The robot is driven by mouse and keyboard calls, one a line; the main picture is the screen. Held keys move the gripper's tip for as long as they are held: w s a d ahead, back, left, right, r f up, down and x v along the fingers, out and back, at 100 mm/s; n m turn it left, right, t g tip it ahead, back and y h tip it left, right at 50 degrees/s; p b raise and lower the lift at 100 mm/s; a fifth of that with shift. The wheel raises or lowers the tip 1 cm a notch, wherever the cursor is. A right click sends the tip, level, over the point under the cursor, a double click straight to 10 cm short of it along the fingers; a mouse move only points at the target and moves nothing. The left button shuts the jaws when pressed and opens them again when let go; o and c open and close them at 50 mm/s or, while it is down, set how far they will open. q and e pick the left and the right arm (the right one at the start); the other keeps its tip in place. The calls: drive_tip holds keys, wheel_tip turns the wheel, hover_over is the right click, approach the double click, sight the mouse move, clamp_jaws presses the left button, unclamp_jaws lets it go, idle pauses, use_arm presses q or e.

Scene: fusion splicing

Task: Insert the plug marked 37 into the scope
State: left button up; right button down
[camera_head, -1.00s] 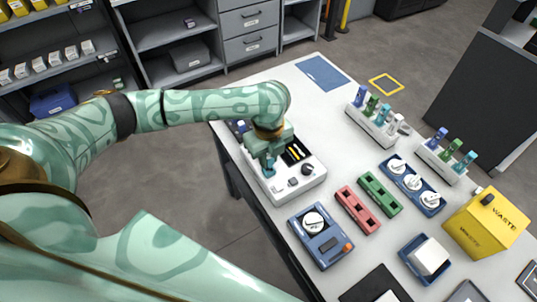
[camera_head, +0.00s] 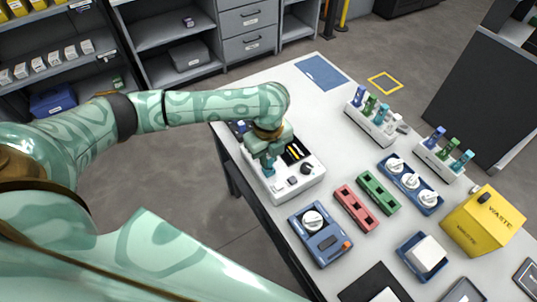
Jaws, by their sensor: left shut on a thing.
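My left gripper (camera_head: 267,163) points down over the left part of a white device (camera_head: 289,195) with a dark screen and a dark knob, which I take for the scope. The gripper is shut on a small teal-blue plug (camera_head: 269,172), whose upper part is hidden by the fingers. The plug's lower end is at the device's top face; I cannot tell whether it is seated in a port. The number 37 is not readable on it. My right gripper is out of view.
Two white racks (camera_head: 371,130) (camera_head: 437,161) hold coloured plugs. Red (camera_head: 357,209) and green (camera_head: 379,192) blocks, a blue tray (camera_head: 411,187) with white reels, a blue device (camera_head: 320,234) and a yellow waste box (camera_head: 484,222) stand on the white table. The far table end is mostly clear.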

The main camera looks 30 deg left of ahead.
use_arm(q)
drive_tip(key=shift+f, duration=1.15)
idle(0.4)
drive_tip(key=shift+f+p, duration=0.1)
drive_tip(key=shift+p, duration=0.45)
drive_tip(key=o, duration=0.9)
drive_tip(key=shift+o, duration=0.2)
wheel_tip(320, 180, up, 6)
drive_tip(key=p, duration=0.7)
drive_tip(key=shift+p, duration=0.4)
